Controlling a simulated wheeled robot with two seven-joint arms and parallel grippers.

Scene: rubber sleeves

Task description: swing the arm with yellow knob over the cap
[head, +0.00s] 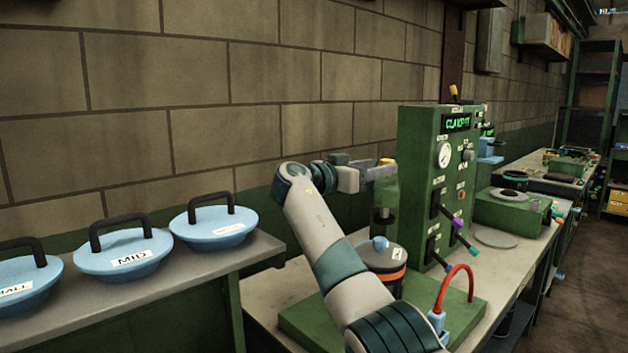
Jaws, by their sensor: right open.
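My right arm reaches up from the bottom centre, and its gripper (372,172) is open beside the left side of the green machine (425,150). A small yellow piece (387,161), which may be the yellow knob, shows at the fingertips. The swing arm under it is mostly hidden by the gripper. Below the gripper, a round dark cap (384,256) with an orange band and a blue knob (379,243) sits on the green base plate (300,318). My forearm hides part of the base plate. I cannot tell whether the fingers touch the yellow piece. My left gripper is out of view.
Several blue lids with black handles, one marked MID (124,248), lie on the left bench (190,268). The machine's front has a gauge (444,154) and coloured levers (457,223). A red hose (455,268) arches at the front. The brick wall stands close behind.

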